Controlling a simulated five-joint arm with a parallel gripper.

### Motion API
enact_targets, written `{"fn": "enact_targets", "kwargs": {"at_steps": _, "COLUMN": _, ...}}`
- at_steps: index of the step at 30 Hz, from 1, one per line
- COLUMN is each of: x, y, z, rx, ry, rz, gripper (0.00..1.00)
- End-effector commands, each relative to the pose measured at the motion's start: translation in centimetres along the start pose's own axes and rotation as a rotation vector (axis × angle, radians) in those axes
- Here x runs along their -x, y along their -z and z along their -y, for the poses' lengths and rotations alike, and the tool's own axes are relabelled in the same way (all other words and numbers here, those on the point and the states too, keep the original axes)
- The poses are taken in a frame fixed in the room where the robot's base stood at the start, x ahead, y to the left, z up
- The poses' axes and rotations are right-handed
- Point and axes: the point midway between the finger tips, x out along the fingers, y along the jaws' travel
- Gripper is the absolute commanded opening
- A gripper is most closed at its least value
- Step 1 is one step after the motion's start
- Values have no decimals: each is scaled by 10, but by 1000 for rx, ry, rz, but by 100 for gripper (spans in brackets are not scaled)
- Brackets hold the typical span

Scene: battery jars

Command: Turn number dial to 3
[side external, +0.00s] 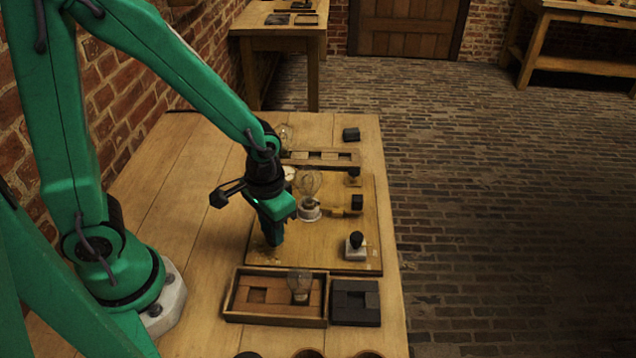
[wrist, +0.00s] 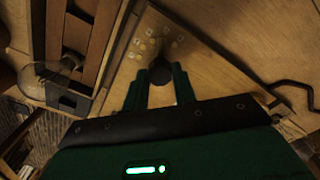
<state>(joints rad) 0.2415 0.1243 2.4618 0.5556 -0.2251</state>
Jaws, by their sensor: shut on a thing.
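The number dial shows in the wrist view as a dark round knob (wrist: 160,71) on a pale wooden board, with small pale labels (wrist: 152,40) in an arc beyond it. The numbers are too small to read, and I cannot tell where the dial points. My gripper (wrist: 161,84) has its two green fingers on either side of the knob and is shut on it. In the side external view my gripper (side external: 273,240) points down at the left part of the wooden board (side external: 320,252) and hides the dial.
The board also carries a glass bulb (side external: 310,185) and a black-knobbed switch (side external: 356,243). In front are a wooden tray (side external: 228,304) with blocks and a bulb (side external: 299,284), and a dark block (side external: 355,303). A bent dark rod (wrist: 298,87) lies at right in the wrist view.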

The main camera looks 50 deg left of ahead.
Motion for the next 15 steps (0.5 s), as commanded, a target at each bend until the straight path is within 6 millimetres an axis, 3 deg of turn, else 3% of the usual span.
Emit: {"fn": "enact_targets", "kwargs": {"at_steps": 15, "x": 1, "y": 0, "z": 0, "rx": -181, "ry": 0, "rz": -1, "gripper": 4}}
